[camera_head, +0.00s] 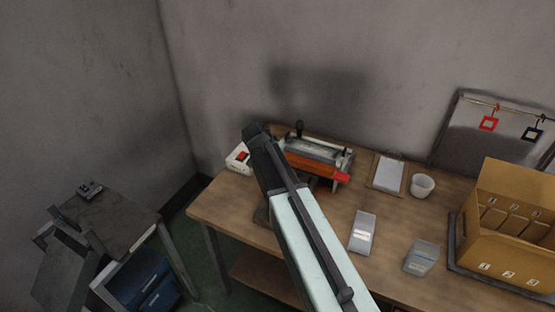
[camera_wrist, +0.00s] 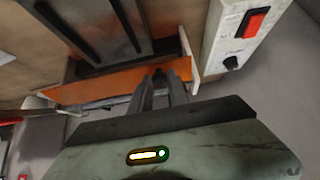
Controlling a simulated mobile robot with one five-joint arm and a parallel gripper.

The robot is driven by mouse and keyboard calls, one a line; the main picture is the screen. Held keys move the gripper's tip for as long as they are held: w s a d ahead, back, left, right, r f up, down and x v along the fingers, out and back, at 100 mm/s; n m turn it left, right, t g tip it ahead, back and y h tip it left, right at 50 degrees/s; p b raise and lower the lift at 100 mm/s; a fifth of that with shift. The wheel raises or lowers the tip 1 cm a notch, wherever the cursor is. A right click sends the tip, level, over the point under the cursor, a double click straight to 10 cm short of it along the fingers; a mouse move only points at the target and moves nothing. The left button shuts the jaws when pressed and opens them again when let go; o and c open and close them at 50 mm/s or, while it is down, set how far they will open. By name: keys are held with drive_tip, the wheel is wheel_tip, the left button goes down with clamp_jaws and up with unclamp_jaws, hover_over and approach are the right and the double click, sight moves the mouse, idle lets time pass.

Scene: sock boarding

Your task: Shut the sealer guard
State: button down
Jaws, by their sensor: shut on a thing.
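The sealer (camera_head: 318,151) stands at the back of the wooden table, with a grey top, an orange-red body and a black knob. Its orange side (camera_wrist: 112,80) also shows in the wrist view. My gripper (camera_wrist: 159,78) is at that orange side, with its two fingers close together on a small dark part, which looks like a piece of the sealer guard. The fingers cover most of this part. In the head view my arm hides the gripper and the sealer's left end. I cannot tell how far open the guard is.
A white control box (camera_head: 238,158) with a red switch (camera_wrist: 255,22) is left of the sealer. The wall is close behind.

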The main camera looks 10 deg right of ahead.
wheel_tip(320, 180, down, 6)
drive_tip(key=t+h+b, duration=0.1)
drive_tip(key=t+b, duration=0.1)
drive_tip(key=b, duration=0.4)
drive_tip(key=t+h+b, duration=0.2)
drive_tip(key=b, duration=0.5)
drive_tip(key=t+h+b, duration=0.2)
drive_tip(key=t+b, duration=0.1)
drive_tip(key=b, duration=0.3)
drive_tip(key=shift+r+b, duration=0.25)
drive_tip(key=shift+b, duration=0.05)
drive_tip(key=shift+r, duration=0.1)
drive_tip(key=c, duration=1.3)
unclamp_jaws()
drive_tip(key=shift+d, duration=0.1)
drive_tip(key=shift+o, duration=0.2)
drive_tip(key=f+v, duration=0.1)
drive_tip(key=v, duration=0.6)
drive_tip(key=shift+s+a+r, duration=0.35)
drive_tip(key=shift+r, duration=0.1)
